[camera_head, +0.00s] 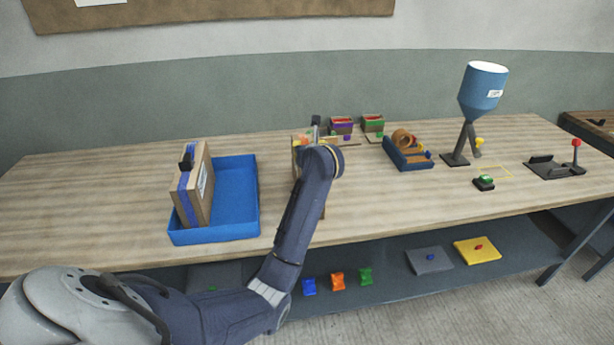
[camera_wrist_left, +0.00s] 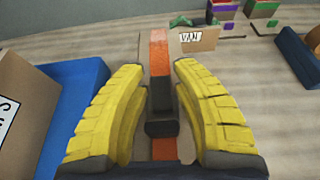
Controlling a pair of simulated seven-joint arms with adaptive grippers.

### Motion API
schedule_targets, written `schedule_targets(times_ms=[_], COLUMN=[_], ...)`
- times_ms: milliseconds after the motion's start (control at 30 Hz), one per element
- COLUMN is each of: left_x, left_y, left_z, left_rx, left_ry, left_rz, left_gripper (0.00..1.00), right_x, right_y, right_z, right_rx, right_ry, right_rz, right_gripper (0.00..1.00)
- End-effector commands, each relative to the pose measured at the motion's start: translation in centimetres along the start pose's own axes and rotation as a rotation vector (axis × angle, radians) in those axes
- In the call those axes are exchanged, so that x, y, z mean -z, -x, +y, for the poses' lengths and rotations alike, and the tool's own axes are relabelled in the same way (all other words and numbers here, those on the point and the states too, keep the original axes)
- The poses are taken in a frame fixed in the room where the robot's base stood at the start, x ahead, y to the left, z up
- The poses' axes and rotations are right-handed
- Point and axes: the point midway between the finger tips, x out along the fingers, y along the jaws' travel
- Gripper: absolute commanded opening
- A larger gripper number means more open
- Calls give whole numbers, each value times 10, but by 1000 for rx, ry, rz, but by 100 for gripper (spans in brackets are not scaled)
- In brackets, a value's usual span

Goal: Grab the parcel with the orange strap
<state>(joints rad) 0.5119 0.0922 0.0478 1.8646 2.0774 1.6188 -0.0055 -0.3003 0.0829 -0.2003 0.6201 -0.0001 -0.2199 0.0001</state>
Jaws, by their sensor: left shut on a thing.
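The parcel with the orange strap (camera_wrist_left: 160,52) stands on the table, mostly hidden behind my left arm in the head view. In the left wrist view its orange strap runs along its narrow top, with a dark handle (camera_wrist_left: 162,127) on it. My left gripper (camera_wrist_left: 158,70) has its yellow fingers on both sides of the handle and is shut on it. In the head view my left gripper (camera_head: 316,146) is over the parcel, its fingers mostly hidden. I cannot tell whether the parcel touches the table. My right gripper is not in view.
A blue tray (camera_head: 245,205) at left holds a parcel with a blue strap (camera_head: 195,188). A dark blue tray with tape (camera_head: 408,157), small boxes (camera_head: 372,123) and a hopper on a stand (camera_head: 482,95) are to the right. A small card (camera_wrist_left: 200,40) stands behind the parcel.

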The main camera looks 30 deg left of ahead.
Motion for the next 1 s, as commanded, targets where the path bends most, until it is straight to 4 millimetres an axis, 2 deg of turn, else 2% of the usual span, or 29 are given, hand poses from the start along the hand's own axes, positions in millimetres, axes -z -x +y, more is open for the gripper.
schedule_targets(times_ms=[33,333,533,667,1000], left_x=[7,8,0,-19,-93], left_y=[-2,-2,1,9,38], left_z=[0,0,0,-1,-1], left_rx=[0,-1,0,2,1], left_ry=[-2,-3,-1,2,4], left_rz=[14,16,16,11,3], left_gripper=[0,0,0,0,0], right_x=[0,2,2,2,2], right_y=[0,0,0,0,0], right_z=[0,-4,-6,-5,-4], right_rx=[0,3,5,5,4], right_ry=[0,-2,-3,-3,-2], right_rz=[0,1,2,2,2], right_gripper=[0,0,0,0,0])
